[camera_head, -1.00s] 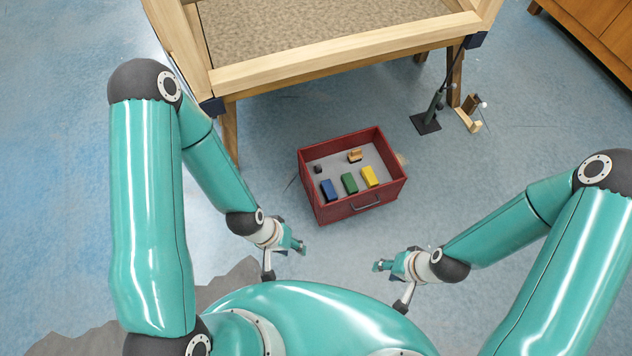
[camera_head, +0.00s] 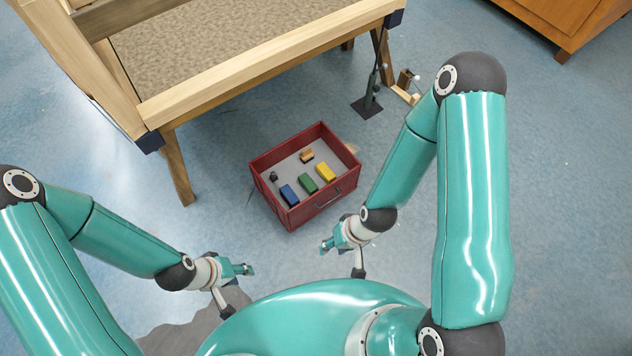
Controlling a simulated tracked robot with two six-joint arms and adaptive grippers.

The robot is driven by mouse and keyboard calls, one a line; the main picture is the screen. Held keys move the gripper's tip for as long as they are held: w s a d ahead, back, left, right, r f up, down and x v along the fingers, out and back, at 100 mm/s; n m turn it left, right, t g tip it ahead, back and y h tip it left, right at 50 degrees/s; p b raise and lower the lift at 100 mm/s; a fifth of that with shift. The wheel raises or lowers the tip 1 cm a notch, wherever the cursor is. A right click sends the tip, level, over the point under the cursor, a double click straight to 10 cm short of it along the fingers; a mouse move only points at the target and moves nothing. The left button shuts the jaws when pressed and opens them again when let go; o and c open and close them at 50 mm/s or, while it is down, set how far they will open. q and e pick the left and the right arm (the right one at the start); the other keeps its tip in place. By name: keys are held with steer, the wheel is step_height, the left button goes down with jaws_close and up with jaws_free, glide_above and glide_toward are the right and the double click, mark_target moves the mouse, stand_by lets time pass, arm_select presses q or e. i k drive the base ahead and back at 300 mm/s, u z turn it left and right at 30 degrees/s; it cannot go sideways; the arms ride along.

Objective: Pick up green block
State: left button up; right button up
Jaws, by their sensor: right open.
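The green block (camera_head: 308,183) lies on the grey floor of a red box (camera_head: 318,205), between the blue block (camera_head: 289,194) and the yellow block (camera_head: 326,172). My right gripper (camera_head: 325,246) is open and empty, outside the box, below its near side in the picture. My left gripper (camera_head: 249,269) is further left and lower, also outside the box and apart from the blocks. It is too small to tell whether its jaws are open.
A wooden block (camera_head: 306,156) and a small dark piece (camera_head: 273,176) also lie in the box. A handle (camera_head: 326,198) sits on its near wall. A wooden frame table (camera_head: 270,62) stands behind it. A dark stand (camera_head: 367,106) is at the back right. Bare floor surrounds the box.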

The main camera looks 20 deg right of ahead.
mark_target(306, 180)
steer(key=u, duration=0.35)
steer(key=i, duration=1)
steer(key=z, duration=0.35)
